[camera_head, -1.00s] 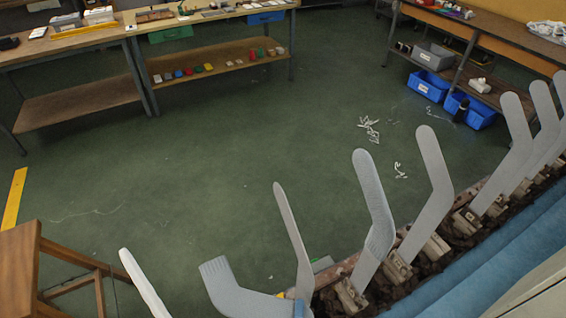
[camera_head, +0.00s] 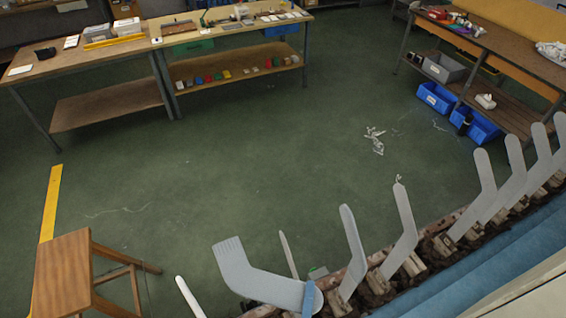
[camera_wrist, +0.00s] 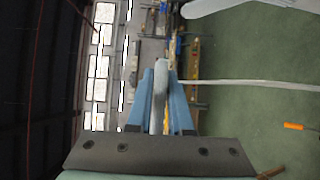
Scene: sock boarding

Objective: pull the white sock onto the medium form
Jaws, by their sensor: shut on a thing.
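The pale grey-white sock (camera_head: 255,282) is bent, with its ribbed cuff up at the left. My gripper (camera_head: 311,299), with blue fingers, is shut on its right end at the bottom of the head view. In the wrist view my gripper (camera_wrist: 161,100) has a pale piece of the sock (camera_wrist: 159,70) between its fingers. Several pale leg-shaped forms stand in a row; I cannot tell which is the medium one. A narrow form (camera_head: 288,252) is partly hidden behind the sock, and a wider form (camera_head: 352,248) stands to the right. The sock appears apart from both.
The forms stand on a bench with a blue front (camera_head: 470,270). A wooden stool (camera_head: 65,272) is at the lower left. Workbenches (camera_head: 110,52) line the back, and another table (camera_head: 500,48) is at the upper right.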

